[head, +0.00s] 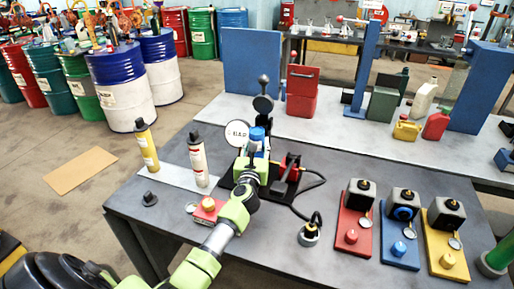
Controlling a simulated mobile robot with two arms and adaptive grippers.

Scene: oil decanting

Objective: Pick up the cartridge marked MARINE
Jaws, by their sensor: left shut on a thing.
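A yellow cartridge with a dark top (147,148) and a white cartridge with a dark top (198,160) stand upright on a pale strip at the left of the near table. Their label words are too small to read. My left gripper (256,150) is right of the white cartridge, at the pump-like stand in the table's middle. It is shut on a blue-topped thing (257,132), mostly hidden by the gripper. I cannot tell if this is a cartridge. My right gripper is out of view.
A round white sign (237,134) stands beside the left gripper. Red (353,236), blue (400,252) and yellow (446,258) bases with black boxes line the table's right. A red-yellow button box (207,209) is near my left arm. Cans stand on the table behind.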

